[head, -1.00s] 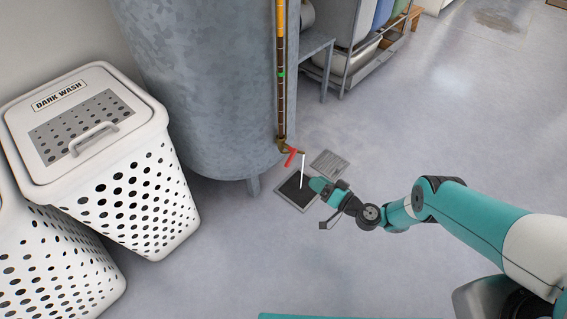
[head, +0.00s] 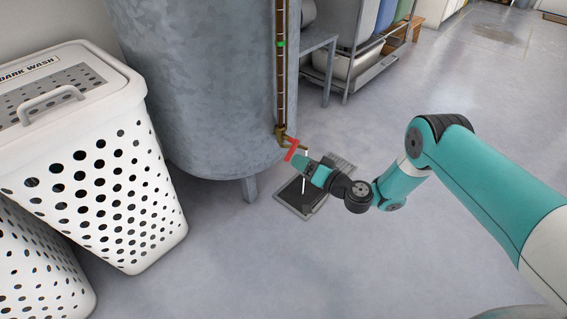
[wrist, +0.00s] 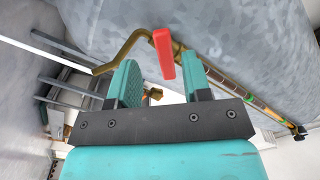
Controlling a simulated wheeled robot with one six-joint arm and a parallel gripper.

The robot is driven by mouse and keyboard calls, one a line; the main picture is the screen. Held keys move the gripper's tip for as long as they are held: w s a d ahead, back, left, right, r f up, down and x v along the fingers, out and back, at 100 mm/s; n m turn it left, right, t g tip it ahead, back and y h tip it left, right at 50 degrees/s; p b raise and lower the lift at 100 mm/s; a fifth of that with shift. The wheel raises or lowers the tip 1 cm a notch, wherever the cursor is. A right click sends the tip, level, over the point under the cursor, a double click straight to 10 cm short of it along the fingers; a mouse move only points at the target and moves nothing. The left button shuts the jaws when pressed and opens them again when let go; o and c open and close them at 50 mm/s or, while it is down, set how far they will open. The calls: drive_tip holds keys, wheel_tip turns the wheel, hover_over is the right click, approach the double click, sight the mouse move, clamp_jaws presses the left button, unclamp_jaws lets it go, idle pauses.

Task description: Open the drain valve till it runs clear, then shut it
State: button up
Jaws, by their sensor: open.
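The drain valve's red handle (head: 291,150) sits on a brass fitting low on the grey tank. My gripper (wrist: 160,68) is open, with the handle (wrist: 164,53) between its fingertips and gaps showing on both sides. A white stream (head: 304,185) falls from the brass spout (wrist: 120,55) toward a dark square drain (head: 290,192) in the floor; the stream (wrist: 45,55) also shows in the wrist view. In the head view, my gripper (head: 301,165) partly covers the stream and drain.
A brown tube (head: 281,85) with a green marker (head: 281,43) runs up the tank (head: 190,80). White perforated hampers (head: 110,190) stand at the left. A metal stand (head: 330,65) is behind.

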sight(291, 156)
drive_tip(key=shift+w+a+f+b, duration=0.15)
drive_tip(key=shift+a+f+b, duration=0.25)
drive_tip(key=shift+b, duration=2.2)
drive_tip(key=x, duration=0.2)
drive_tip(key=b+x, duration=0.1)
drive_tip(key=x, duration=0.1)
drive_tip(key=r+b+x, duration=0.1)
drive_tip(key=x, duration=0.1)
clamp_jaws()
